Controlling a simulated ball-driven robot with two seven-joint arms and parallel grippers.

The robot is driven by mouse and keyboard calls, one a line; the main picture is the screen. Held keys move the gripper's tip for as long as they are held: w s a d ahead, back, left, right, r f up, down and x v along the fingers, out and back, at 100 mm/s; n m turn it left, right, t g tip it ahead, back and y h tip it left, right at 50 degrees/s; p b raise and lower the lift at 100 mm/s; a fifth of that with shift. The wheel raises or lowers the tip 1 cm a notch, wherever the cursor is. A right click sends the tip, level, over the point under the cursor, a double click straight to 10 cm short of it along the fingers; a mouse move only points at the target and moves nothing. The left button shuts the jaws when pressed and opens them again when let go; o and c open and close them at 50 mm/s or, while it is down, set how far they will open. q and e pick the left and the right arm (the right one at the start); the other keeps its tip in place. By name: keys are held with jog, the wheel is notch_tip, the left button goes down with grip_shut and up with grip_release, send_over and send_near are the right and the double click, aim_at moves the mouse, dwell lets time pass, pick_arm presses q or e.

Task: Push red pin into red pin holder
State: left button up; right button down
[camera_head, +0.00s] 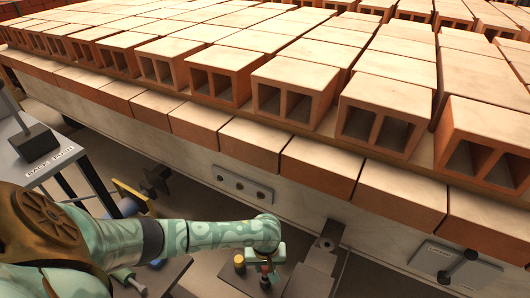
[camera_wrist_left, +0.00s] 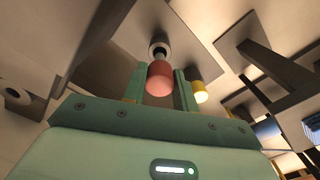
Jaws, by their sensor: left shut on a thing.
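My left arm reaches in from the left in the head view, with its left gripper (camera_head: 266,270) pointing down beside the brick table. In the left wrist view, the gripper's two green fingers (camera_wrist_left: 159,88) are shut on the red pin (camera_wrist_left: 160,78), one on each side. The pin's far end lines up with a pale ring with a dark centre (camera_wrist_left: 159,46), perhaps the red pin holder. I cannot tell whether the pin's tip is in it. In the head view the gripper mostly hides the pin. My right gripper is not in view.
A yellow pin (camera_head: 239,262) stands just left of the gripper; it also shows in the left wrist view (camera_wrist_left: 200,92). A grey post (camera_head: 318,262) stands close on the right. Rows of hollow bricks (camera_head: 295,85) fill the table above.

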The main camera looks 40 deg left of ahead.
aim_at(265, 277)
pick_arm(q)
jog(key=shift+r, duration=0.1)
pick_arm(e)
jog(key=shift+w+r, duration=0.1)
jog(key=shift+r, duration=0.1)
pick_arm(q)
jog(key=shift+p, duration=0.45)
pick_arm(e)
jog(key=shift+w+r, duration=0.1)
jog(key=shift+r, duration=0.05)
